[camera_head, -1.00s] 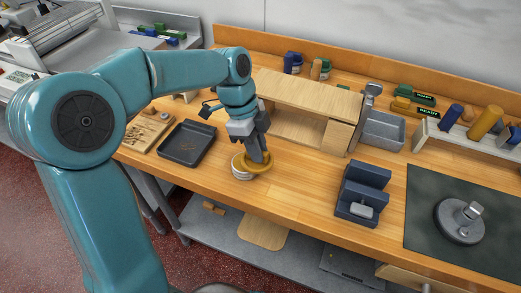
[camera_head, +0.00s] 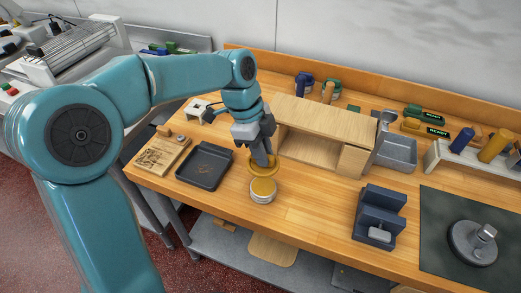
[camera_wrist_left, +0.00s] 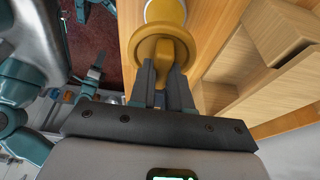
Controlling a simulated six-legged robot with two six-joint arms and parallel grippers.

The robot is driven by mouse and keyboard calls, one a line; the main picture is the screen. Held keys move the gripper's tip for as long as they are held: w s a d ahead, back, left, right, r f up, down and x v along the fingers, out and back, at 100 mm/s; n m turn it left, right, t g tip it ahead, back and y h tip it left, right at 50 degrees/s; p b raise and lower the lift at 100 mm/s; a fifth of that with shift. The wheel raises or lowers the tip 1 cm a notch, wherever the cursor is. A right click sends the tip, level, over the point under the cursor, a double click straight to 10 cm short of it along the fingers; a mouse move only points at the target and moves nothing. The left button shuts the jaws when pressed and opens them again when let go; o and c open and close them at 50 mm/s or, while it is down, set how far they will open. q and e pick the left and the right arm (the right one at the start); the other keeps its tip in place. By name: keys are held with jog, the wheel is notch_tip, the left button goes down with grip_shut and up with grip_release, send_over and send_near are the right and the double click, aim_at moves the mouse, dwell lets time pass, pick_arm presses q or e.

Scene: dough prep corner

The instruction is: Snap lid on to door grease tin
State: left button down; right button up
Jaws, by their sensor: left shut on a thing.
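The tin (camera_head: 262,196) is a short pale round can with an ochre top face, standing upright near the table's front edge. The ochre lid (camera_head: 254,172) is a round disc with a raised grip. My left gripper (camera_head: 262,163) is shut on the lid's grip and holds it just behind and apparently above the tin. In the left wrist view the lid (camera_wrist_left: 141,52) sits at the fingertips, and part of the tin (camera_wrist_left: 165,9) shows beyond it. The gap between lid and tin is hard to judge. My right gripper is not in view.
A dark tray (camera_head: 204,182) and a wooden board (camera_head: 160,156) lie left of the tin. A wooden shelf unit (camera_head: 325,118) stands close behind the gripper. A dark blue stand (camera_head: 377,232) and a dark mat (camera_head: 440,212) are to the right. Bare tabletop lies right of the tin.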

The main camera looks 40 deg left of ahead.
pick_arm(q)
jog(key=shift+w+d+r, duration=0.1)
jog(key=shift+d+r, duration=0.05)
jog(key=shift+r, duration=0.1)
jog(key=shift+f+b, duration=0.5)
jog(key=shift+f, duration=0.3)
notch_tip(320, 180, down, 6)
jog(key=b, duration=0.4)
jog(key=shift+r, duration=0.15)
jog(key=shift+f+b, duration=1.05)
jog(key=shift+b, duration=0.1)
jog(key=c, duration=1)
grip_release()
jog(key=p+v, duration=0.2)
jog(key=v, duration=1.4)
jog(key=shift+r, duration=0.2)
jog(key=shift+d, duration=0.15)
